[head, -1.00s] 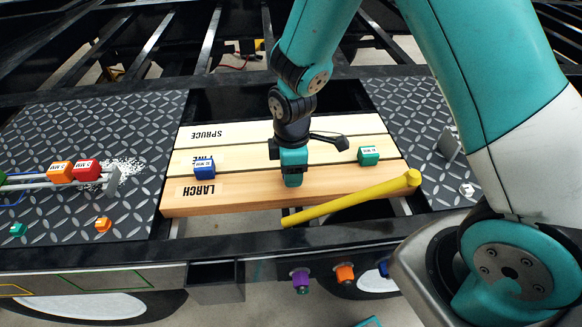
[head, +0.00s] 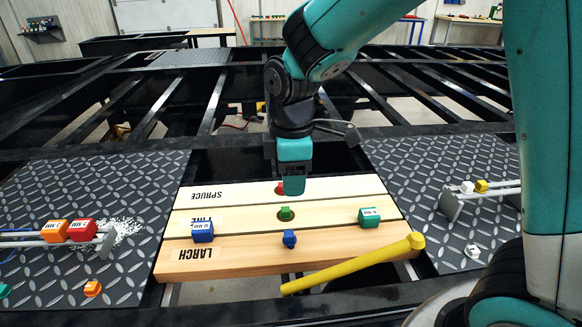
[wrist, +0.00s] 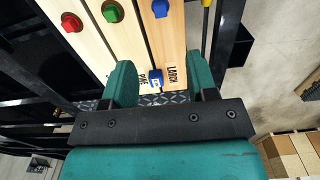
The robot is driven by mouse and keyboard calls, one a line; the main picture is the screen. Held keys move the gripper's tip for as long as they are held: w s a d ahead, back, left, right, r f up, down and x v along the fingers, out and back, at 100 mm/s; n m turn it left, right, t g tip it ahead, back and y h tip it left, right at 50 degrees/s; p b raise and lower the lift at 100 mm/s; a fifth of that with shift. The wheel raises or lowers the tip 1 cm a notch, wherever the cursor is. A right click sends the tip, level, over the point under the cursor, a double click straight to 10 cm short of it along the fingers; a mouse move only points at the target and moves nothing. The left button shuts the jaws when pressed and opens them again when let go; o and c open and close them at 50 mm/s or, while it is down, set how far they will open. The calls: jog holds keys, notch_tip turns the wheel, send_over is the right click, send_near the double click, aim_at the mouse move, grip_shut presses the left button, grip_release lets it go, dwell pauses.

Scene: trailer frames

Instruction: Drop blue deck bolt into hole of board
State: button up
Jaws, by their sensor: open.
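The blue deck bolt (head: 289,239) stands upright in the LARCH board (head: 340,251), with only its head showing; its shank and any hole are hidden. It also shows at the top of the wrist view (wrist: 160,9). My gripper (head: 292,192) is above the boards, over the SPRUCE side, open and apart from the blue bolt. In the wrist view its two fingers (wrist: 162,85) are spread with nothing held. A green bolt (head: 286,213) stands in the PINE board (head: 240,216).
A labelled blue block (head: 202,231) and a labelled green block (head: 369,217) sit on the boards. A yellow hammer-like bar (head: 350,264) lies across the front right. Dark tread plates flank the boards.

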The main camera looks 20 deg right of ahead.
jog(key=shift+r, duration=0.95)
jog(key=shift+c, duration=0.3)
jog(key=shift+m, duration=0.3)
jog(key=c, duration=0.7)
jog(key=shift+w+f+m+p, duration=0.15)
jog(key=shift+w+m+p, duration=0.05)
jog(key=shift+m+p, duration=0.35)
grip_shut()
jog(key=m+p, duration=1)
jog(key=m, duration=1.3)
send_over(289, 233)
notch_tip(289, 233, down, 8)
jog(key=shift+f, duration=0.25)
jog(key=shift+f+m, duration=0.35)
notch_tip(289, 233, down, 6)
jog(key=b, duration=0.4)
jog(key=shift+r+b, duration=0.15)
jog(key=shift+b, duration=0.15)
